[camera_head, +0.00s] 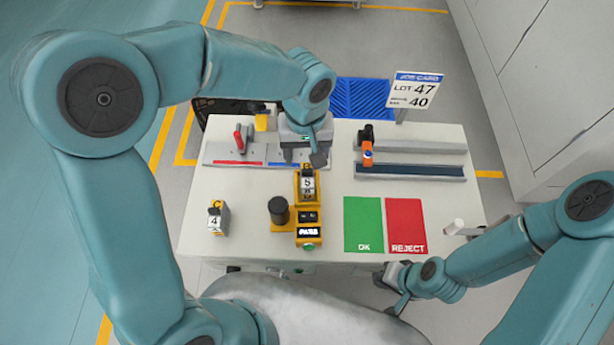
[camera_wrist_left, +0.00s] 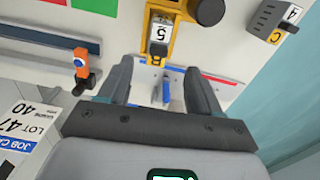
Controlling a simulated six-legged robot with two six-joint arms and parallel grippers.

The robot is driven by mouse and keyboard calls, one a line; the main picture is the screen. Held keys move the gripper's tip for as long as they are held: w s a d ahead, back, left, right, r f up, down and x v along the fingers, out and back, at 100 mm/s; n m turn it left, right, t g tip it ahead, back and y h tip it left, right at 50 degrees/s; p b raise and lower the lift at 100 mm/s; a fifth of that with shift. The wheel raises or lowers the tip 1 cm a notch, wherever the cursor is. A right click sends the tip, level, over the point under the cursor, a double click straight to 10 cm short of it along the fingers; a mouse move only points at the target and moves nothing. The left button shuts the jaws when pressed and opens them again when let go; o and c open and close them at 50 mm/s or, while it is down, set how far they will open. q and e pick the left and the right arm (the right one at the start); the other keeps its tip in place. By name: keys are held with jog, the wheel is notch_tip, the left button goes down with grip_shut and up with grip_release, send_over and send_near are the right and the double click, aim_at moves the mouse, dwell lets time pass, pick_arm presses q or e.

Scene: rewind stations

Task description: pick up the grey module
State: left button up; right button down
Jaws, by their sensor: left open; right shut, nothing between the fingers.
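A grey module (camera_head: 217,218) marked 4, with a yellow top, stands on the left front of the table; it also shows at the upper right of the left wrist view (camera_wrist_left: 272,22). Another module (camera_head: 307,184) marked 5 sits in the yellow tester (camera_head: 283,226), whose display reads PASS. My left gripper (camera_head: 305,155) is open over the grey fixture strip behind the tester, apart from both modules. In the left wrist view a small blue-grey part (camera_wrist_left: 166,92) shows between its fingers. My right gripper (camera_head: 397,303) is shut and empty, beyond the table's front right edge.
A red-handled clamp (camera_head: 239,138) stands on the fixture strip. An orange-and-black part (camera_head: 367,152) sits by the rails at the right. Green OK (camera_head: 362,222) and red REJECT (camera_head: 405,222) mats lie bare. The job card (camera_head: 416,90) stands at the back right.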

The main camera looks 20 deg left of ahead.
aim_at(307, 171)
pick_arm(q)
jog(key=f, duration=0.3)
jog(key=shift+w+d+f, duration=0.1)
jog(key=shift+w+d, duration=0.1)
jog(key=shift+d, duration=0.05)
jog(key=shift+s+f, duration=0.4)
jog(key=f, duration=0.2)
jog(key=f+p, duration=0.1)
jog(key=f, duration=0.1)
jog(key=shift+w+a+p, duration=0.1)
jog(key=shift+w+p, duration=0.1)
jog(key=shift+p, duration=0.1)
jog(key=shift+f, duration=0.45)
jog(key=shift+s, duration=0.2)
jog(key=shift+w, duration=0.2)
jog(key=c, duration=1)
grip_shut()
jog(key=shift+s, duration=0.1)
jog(key=shift+r, duration=0.1)
